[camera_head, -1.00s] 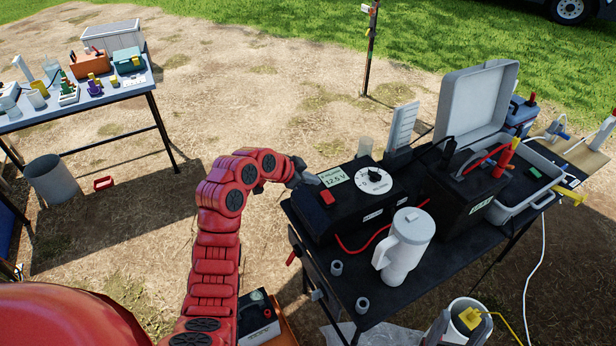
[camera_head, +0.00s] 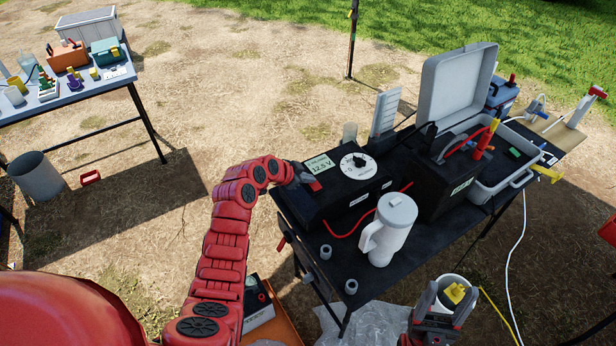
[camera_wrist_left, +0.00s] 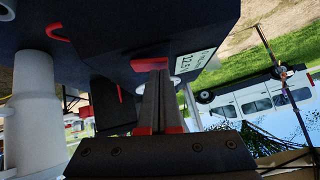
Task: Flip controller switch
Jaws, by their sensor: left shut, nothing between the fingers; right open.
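The controller (camera_head: 335,200) is a black box on the dark table, with a 12.5 V display (camera_head: 319,164), a white dial (camera_head: 357,166) and a red rocker switch (camera_head: 315,186). My left gripper (camera_head: 308,179) is shut and empty, with its tips right at the red switch. In the left wrist view the shut fingertips (camera_wrist_left: 152,76) point at the red switch (camera_wrist_left: 150,64) and look close to touching it; contact cannot be told. The display (camera_wrist_left: 195,62) sits beside it. My right gripper (camera_head: 446,296) is open at the bottom, by a white bucket.
A white jug (camera_head: 388,230) stands in front of the controller. Behind and right are a black battery box (camera_head: 450,190) with cables and an open grey case (camera_head: 457,85). The white bucket (camera_head: 468,283) holds something yellow. A second table (camera_head: 110,82) stands far left.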

